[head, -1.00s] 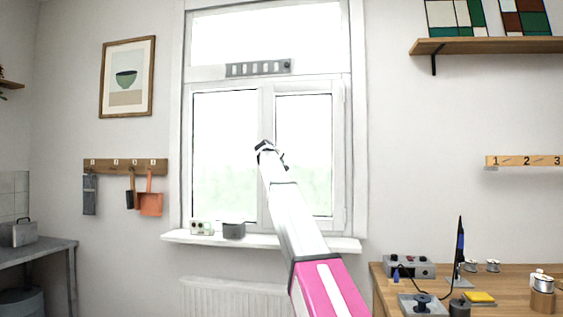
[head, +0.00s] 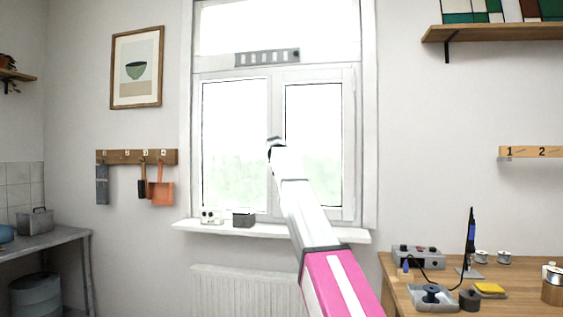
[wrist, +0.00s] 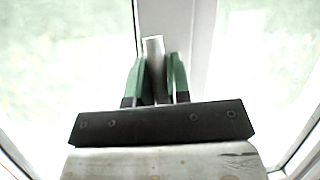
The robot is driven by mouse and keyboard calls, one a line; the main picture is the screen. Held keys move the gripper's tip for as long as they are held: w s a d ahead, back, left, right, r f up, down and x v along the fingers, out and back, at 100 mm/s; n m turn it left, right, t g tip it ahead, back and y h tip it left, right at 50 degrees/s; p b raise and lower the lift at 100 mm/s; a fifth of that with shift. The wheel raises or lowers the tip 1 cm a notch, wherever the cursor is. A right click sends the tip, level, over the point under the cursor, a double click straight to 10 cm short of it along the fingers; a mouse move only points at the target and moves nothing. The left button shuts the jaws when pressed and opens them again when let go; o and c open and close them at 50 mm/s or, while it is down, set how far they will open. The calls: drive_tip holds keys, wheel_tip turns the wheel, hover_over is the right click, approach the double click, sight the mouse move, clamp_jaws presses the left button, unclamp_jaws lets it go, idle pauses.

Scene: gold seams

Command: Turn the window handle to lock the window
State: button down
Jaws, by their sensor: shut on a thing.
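The window (head: 236,140) has two white-framed panes and a central upright, and looks closed. My gripper (head: 276,147) is at the central upright at about mid height; my arm hides much of that area in the head view. In the wrist view, the green fingers of my gripper (wrist: 155,72) stand on either side of a pale, narrow window handle (wrist: 153,48) and are shut on it. The handle points upward in that picture, along the white frame. Its base is hidden behind my gripper's dark body.
The sill (head: 335,234) holds a small pale box (head: 211,216) and a dark box (head: 243,219). A radiator (head: 240,288) is below. A cluttered workbench (head: 395,290) stands at right. A hook rail (head: 128,157) hangs at left.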

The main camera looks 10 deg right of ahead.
drive_tip(key=shift+w+a+m+t+y, duration=0.2)
drive_tip(key=shift+a+m+t+y, duration=0.15)
drive_tip(key=shift+a+m, duration=0.25)
drive_tip(key=c, duration=1.1)
unclamp_jaws()
drive_tip(key=shift+s, duration=0.1)
drive_tip(key=v, duration=1)
drive_tip(key=shift+s+r, duration=0.2)
drive_tip(key=shift+s, duration=0.05)
